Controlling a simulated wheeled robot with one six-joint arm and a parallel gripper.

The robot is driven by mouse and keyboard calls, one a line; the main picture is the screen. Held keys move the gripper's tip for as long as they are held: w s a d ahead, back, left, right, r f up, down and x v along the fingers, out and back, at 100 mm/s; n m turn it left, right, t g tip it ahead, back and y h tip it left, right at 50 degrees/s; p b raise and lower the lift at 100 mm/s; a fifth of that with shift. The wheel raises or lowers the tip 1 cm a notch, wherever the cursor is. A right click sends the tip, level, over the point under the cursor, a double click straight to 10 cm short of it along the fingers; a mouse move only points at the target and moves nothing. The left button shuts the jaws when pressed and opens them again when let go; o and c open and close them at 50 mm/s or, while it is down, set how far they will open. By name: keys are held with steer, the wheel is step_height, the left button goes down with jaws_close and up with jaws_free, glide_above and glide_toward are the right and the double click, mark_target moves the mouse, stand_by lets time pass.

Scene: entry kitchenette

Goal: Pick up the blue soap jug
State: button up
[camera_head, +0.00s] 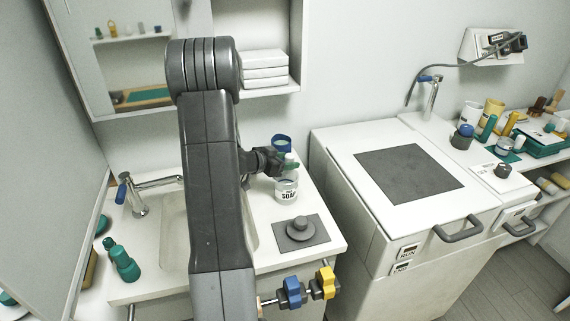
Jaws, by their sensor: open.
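A blue round vessel (282,143) stands at the back right of the sink counter, partly hidden behind my gripper and a jar. It may be the blue soap jug; I see no label on it. A whitish jar labelled SOAP (287,191) with a pale green top stands in front of it. My gripper (278,162) is open, beside the jar's top and in front of the blue vessel. Its fingertips overlap the jar's top in the picture, so I cannot tell whether they touch. Nothing shows held between the fingers.
A grey pad with a round knob (299,229) lies in front of the jar. A white cabinet (340,190) rises on the right. Folded towels (264,68) fill a shelf above.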

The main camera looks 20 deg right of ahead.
steer(key=shift+x, duration=1.1)
jaws_close()
steer(key=shift+r, duration=0.2)
steer(key=shift+s+r, duration=0.15)
steer(key=shift+r, duration=0.05)
step_height(320, 180, up, 11)
steer(key=shift+r+p, duration=0.15)
steer(key=shift+p, duration=0.55)
steer(key=s+a+b, duration=0.1)
steer(key=s, duration=1.8)
steer(key=shift+s+f, duration=0.25)
steer(key=shift+s, duration=0.15)
